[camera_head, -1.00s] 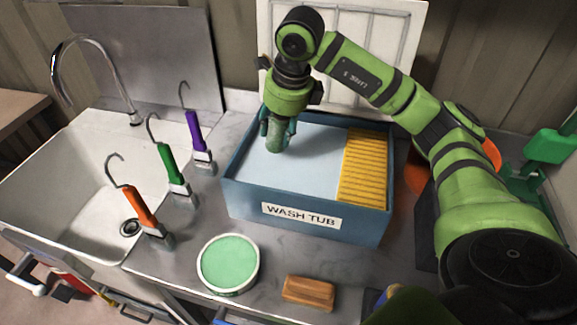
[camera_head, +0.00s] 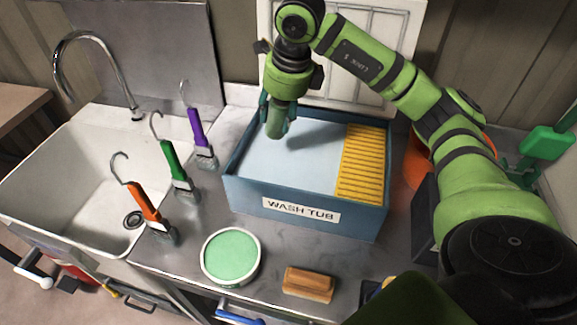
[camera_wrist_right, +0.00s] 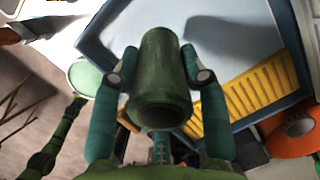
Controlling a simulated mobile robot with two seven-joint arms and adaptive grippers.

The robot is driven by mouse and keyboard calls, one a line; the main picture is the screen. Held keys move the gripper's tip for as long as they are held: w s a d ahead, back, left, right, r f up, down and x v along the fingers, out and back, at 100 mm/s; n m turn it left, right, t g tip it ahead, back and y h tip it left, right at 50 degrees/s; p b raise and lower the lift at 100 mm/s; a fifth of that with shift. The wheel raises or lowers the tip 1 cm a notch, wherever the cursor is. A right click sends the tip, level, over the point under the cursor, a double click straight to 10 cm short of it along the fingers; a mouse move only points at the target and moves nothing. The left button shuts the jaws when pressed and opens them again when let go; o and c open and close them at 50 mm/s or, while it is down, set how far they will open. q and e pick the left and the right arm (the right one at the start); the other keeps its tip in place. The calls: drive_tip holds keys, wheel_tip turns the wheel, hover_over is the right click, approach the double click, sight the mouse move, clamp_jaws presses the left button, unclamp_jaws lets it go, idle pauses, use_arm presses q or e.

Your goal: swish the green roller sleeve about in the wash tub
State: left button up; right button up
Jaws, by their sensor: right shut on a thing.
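The green roller sleeve (camera_head: 275,124) is held upright in my right gripper (camera_head: 277,115), over the left part of the blue wash tub (camera_head: 250,195). In the right wrist view the sleeve (camera_wrist_right: 160,75) sits between the two teal fingers, which are shut on its sides. Its hollow end faces the camera. The tub holds pale water (camera_head: 300,155). I cannot tell whether the sleeve's lower end touches the water.
A yellow ribbed board (camera_head: 362,165) fills the tub's right side. A round green-topped tin (camera_head: 231,256) and a wooden block (camera_head: 308,284) lie in front. Orange (camera_head: 143,203), green (camera_head: 173,166) and purple (camera_head: 197,130) brushes stand left, beside the sink (camera_head: 70,165).

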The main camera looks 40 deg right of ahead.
idle(0.5)
drive_tip(key=shift+r+p, duration=1.45)
drive_tip(key=shift+r, duration=0.65)
drive_tip(key=shift+f, duration=0.1)
